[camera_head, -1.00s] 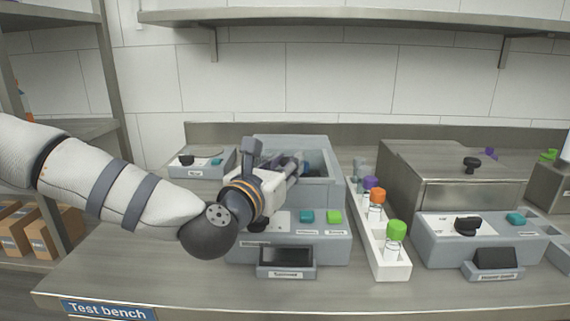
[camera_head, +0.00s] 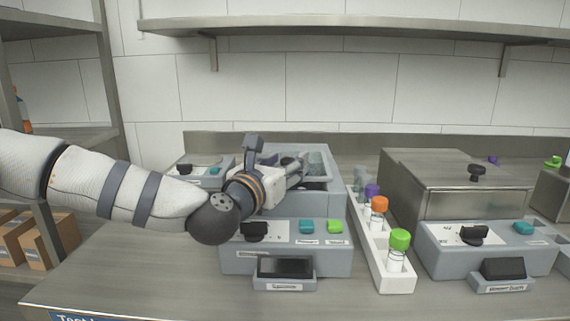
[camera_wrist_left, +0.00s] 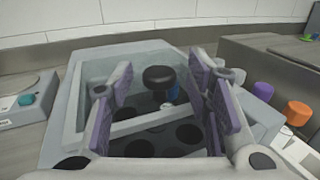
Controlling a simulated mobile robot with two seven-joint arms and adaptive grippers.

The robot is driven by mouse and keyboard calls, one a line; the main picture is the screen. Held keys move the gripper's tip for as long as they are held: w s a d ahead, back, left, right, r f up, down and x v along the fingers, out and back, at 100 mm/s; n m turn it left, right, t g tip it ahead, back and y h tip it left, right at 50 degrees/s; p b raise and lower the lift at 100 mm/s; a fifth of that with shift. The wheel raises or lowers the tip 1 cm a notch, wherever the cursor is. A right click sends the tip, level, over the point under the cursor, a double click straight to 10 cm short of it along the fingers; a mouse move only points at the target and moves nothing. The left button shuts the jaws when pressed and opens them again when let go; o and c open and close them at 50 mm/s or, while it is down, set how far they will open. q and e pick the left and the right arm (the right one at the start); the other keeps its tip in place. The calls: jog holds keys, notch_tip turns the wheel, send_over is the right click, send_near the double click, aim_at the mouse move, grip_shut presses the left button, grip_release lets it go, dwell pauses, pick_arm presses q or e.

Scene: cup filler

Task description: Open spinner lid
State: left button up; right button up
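The spinner (camera_head: 335,202) is a grey box with an open-topped look, at mid bench in the head view. Its lid is see-through with a pale frame (camera_wrist_left: 150,122); I cannot tell whether it lies fully shut. A black round knob (camera_wrist_left: 158,76) stands on the lid, and dark round holes show below. My left gripper (camera_head: 300,165) reaches over the spinner from the left. In the left wrist view my left gripper (camera_wrist_left: 160,95) is open, its purple-padded fingers on either side of the knob with gaps. My right gripper is not in view.
A white rack (camera_head: 391,277) with capped vials stands just right of the spinner. A steel box with a black knob (camera_head: 477,172) is further right. A small device (camera_head: 186,170) sits behind left. A shelf (camera_head: 350,24) hangs above. The front-left bench is clear.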

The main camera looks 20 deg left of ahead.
pick_arm(q)
jog(key=s, duration=0.4)
jog(key=s+a, duration=0.1)
jog(key=s, duration=0.7)
jog(key=shift+a, duration=0.15)
